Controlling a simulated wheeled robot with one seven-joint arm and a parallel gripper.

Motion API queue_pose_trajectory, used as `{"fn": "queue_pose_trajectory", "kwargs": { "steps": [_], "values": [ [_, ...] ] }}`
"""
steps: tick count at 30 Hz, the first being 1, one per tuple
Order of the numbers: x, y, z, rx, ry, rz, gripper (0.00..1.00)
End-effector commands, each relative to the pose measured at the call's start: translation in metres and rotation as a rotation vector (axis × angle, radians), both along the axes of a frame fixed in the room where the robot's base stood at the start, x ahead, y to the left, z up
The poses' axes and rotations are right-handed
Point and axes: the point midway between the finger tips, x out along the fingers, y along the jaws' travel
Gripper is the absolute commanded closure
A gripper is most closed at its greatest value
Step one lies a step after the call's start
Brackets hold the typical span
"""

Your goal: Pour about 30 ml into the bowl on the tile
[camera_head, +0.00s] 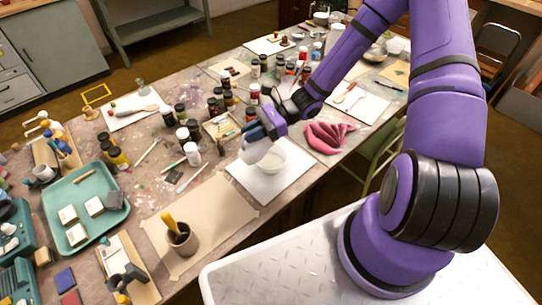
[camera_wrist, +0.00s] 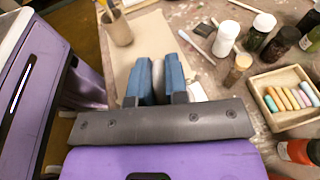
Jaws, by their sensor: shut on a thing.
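My gripper (camera_head: 262,132) is shut on a pale vessel (camera_head: 252,152), held just above and to the left of the bowl. In the wrist view, the blue fingers (camera_wrist: 158,82) close on a narrow greyish part of it (camera_wrist: 158,80). The vessel appears tilted in the head view; I cannot see its contents or any stream. The white bowl (camera_head: 273,162) sits on the white tile (camera_head: 268,186), partly behind the vessel. The level in the bowl is too small to tell. The bowl is not clearly visible in the wrist view.
Several dark-capped jars (camera_head: 183,135) stand left of the tile. A box of pastels (camera_wrist: 290,98) shows in the wrist view. A pink cloth (camera_head: 326,136) lies to the right. A brown cup with a yellow-handled tool (camera_head: 182,240) stands on beige paper (camera_head: 212,210) at the front.

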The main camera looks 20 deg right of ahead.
Motion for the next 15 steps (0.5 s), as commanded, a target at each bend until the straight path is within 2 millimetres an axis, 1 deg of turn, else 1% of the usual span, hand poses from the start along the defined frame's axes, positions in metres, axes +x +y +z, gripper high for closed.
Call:
{"fn": "queue_pose_trajectory", "kwargs": {
  "steps": [15],
  "values": [
    [0.0006,-0.0057,-0.0029,0.082,0.004,-0.002,1.0]
  ]
}}
